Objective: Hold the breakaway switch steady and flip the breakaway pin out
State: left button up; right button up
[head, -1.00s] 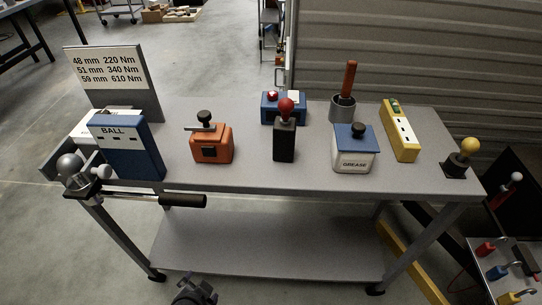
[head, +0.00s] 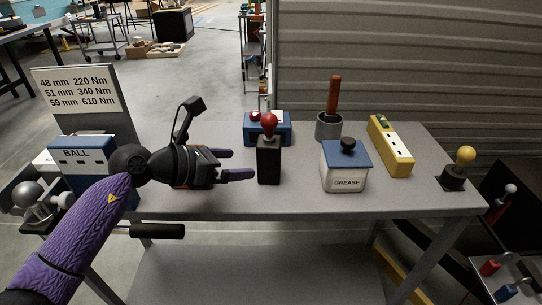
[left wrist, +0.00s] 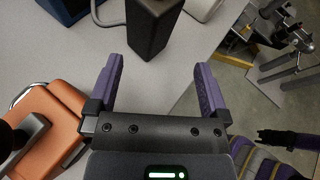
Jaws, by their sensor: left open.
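The breakaway switch appears to be the black upright block (head: 269,165) with a red ball-topped pin (head: 269,123) standing in its top. It stands near the front middle of the grey bench. Its lower part shows at the top of the left wrist view (left wrist: 150,30), with the pin out of frame. My left gripper (head: 236,164) is open and empty, reaching from the left with its fingertips just short of the block. In the left wrist view the block is ahead of the gap between the fingers (left wrist: 159,68), apart from them. My right gripper does not show clearly.
An orange box (left wrist: 55,120) lies beside my left gripper, mostly hidden in the head view. A blue box (head: 285,130) stands behind the block. A grease box (head: 345,172), a yellow strip (head: 392,150) and a yellow-knobbed switch (head: 460,168) stand to the right. Bench between block and grease box is clear.

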aim_at(265, 165)
pick_arm(q)
jog(key=shift+w+a+f+m+y, duration=0.2)
jog(key=shift+a+m+y, duration=0.1)
jog(key=shift+a+y, duration=0.2)
jog(key=shift+w+f+b, duration=0.15)
jog(key=shift+f+b, duration=0.1)
jog(key=shift+b, duration=0.05)
jog(key=b+x, duration=0.5)
jog(key=x, duration=0.3)
jog(key=shift+w+d+f+b, duration=0.1)
jog(key=shift+d+f+b, duration=0.2)
jog(key=shift+b, duration=0.05)
jog(key=shift+w+d, duration=0.2)
jog(key=shift+d, duration=0.1)
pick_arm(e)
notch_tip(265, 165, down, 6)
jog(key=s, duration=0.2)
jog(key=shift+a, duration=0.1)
